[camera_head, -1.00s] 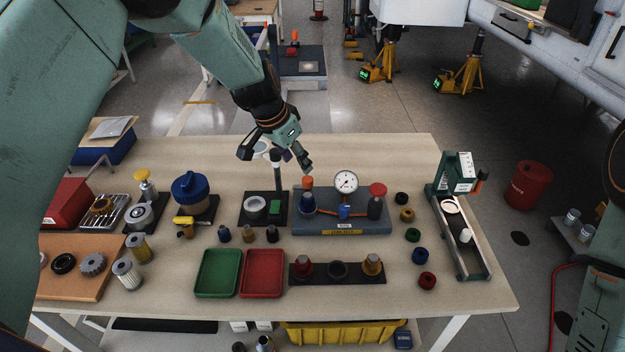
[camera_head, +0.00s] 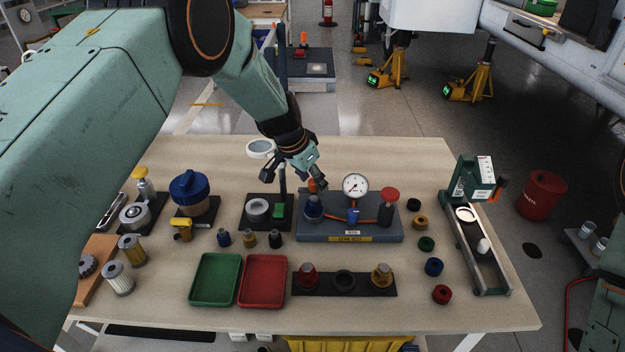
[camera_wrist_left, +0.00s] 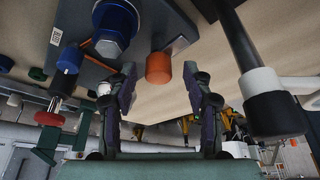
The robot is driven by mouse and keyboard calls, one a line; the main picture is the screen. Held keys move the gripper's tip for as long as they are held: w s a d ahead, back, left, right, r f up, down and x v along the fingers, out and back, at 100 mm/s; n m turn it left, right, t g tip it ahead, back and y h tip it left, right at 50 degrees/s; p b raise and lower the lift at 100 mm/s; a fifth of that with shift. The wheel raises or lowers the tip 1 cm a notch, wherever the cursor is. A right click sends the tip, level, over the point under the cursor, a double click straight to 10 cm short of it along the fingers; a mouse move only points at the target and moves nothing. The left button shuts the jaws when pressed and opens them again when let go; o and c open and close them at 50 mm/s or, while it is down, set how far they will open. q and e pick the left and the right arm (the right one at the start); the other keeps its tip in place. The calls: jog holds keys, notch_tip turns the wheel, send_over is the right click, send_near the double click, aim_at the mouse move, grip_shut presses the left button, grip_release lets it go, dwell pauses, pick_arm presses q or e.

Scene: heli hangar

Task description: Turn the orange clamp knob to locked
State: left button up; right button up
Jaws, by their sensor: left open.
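The orange clamp knob (camera_head: 312,185) is at the left end of the grey leak test fixture (camera_head: 310,231), partly hidden behind my left gripper's finger. In the left wrist view the orange knob (camera_wrist_left: 159,67) shows as a short cylinder between and beyond the two fingertips, apart from them. My left gripper (camera_head: 295,176) is above and just behind the fixture's left end. It is open with nothing between its fingers, as the left wrist view (camera_wrist_left: 160,92) also shows. The knob's lock marking cannot be read. My right gripper is not in view.
A dial gauge (camera_head: 355,186) and a red-topped post (camera_head: 389,206) stand on the fixture. A magnifier (camera_head: 261,149) on a post stands close to my left gripper. Green (camera_head: 215,303) and red (camera_head: 262,304) trays lie in front. Free tabletop lies behind the fixture.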

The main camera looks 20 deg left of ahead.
pick_arm(q)
jog(key=shift+w+d+f, duration=0.15)
jog(key=shift+f, duration=0.1)
jog(key=shift+d, duration=0.1)
jog(key=shift+s+r, duration=0.2)
jog(key=shift+w+a+f, duration=0.1)
jog(key=shift+a, duration=0.1)
jog(key=c, duration=0.3)
jog(key=shift+w+d, duration=0.1)
jog(key=shift+w, duration=0.05)
jog(key=c, duration=0.3)
grip_shut()
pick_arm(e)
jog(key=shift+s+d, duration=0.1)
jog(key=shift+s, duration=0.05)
